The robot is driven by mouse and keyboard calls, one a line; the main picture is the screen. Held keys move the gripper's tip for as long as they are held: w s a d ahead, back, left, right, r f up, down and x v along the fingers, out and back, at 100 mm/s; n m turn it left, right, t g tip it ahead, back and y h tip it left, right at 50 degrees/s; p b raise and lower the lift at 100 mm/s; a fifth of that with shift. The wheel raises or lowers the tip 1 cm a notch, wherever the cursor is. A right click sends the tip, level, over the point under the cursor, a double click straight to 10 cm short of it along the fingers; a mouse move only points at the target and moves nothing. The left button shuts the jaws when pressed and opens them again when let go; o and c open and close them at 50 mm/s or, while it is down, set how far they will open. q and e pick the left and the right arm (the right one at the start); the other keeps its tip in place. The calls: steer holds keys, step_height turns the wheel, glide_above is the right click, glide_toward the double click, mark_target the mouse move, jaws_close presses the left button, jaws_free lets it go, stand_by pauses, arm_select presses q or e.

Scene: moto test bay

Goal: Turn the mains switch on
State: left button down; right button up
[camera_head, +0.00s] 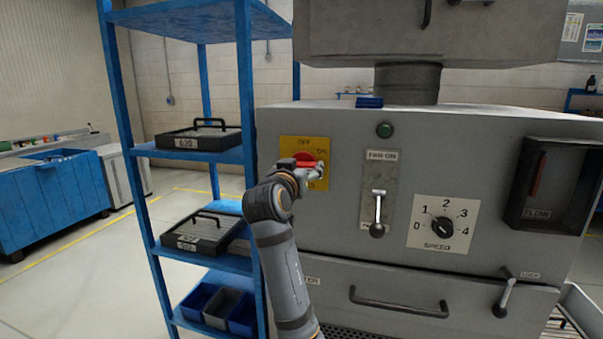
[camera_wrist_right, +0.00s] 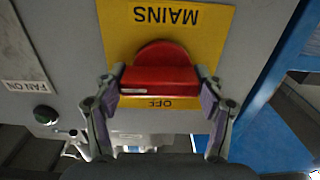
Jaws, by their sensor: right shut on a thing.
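The mains switch has a red knob (camera_head: 307,156) on a yellow plate (camera_head: 289,145) at the cabinet's left front. My right gripper (camera_head: 306,172) reaches up to it and covers part of the plate. In the wrist view, which shows the plate upside down, the red knob (camera_wrist_right: 160,80) sits between the two fingers (camera_wrist_right: 160,92), one at each end of its bar. The bar lies level, crosswise to the line between the OFF and MAINS labels. In the head view an ON label shows right of the knob. My left gripper is out of view.
Right of the plate are a green button (camera_head: 385,130), a fan lever (camera_head: 378,212) and a speed dial (camera_head: 442,227). A blue shelf rack (camera_head: 249,85) with black cases stands close on the left. The floor (camera_head: 100,285) farther left is clear.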

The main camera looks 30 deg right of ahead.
mark_target(305, 124)
steer(key=shift+m, duration=0.3)
steer(key=o, duration=1.2)
steer(key=shift+c, duration=0.2)
step_height(305, 124, up, 10)
